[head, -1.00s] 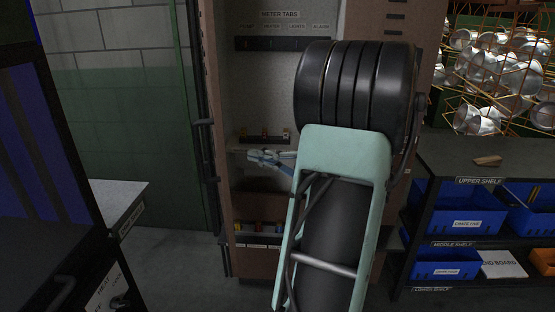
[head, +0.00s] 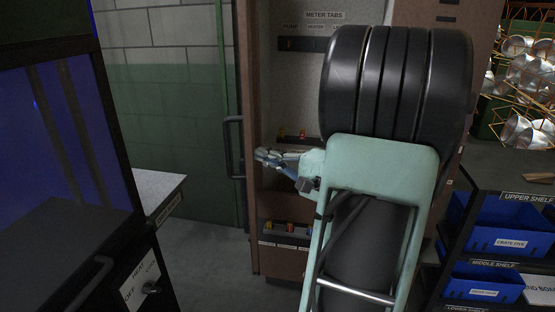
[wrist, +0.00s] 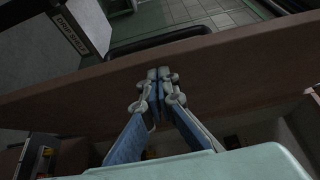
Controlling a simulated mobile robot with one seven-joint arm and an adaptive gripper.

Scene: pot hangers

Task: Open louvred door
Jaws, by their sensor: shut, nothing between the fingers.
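The tall brown cabinet stands open at the front, its pale inside showing in the head view. A narrow brown panel (head: 253,70) runs down its left side, seen nearly edge-on; I cannot tell whether this is the louvred door or the cabinet side. A black bar handle (head: 228,148) stands out on its left. In the wrist view the brown panel (wrist: 60,108) crosses the picture, with the black handle (wrist: 160,42) beyond it. My gripper (head: 262,154) is shut and empty, on the cabinet side of the panel. Its tips (wrist: 158,74) overlap the panel; contact is unclear.
A shelf rack with blue bins (head: 500,225) stands right. A dark cabinet (head: 70,240) and pale counter (head: 155,188) stand left. Small coloured items (head: 290,228) sit on the lower cabinet shelf. Floor (head: 205,250) is clear between counter and cabinet. My arm hides much of the cabinet.

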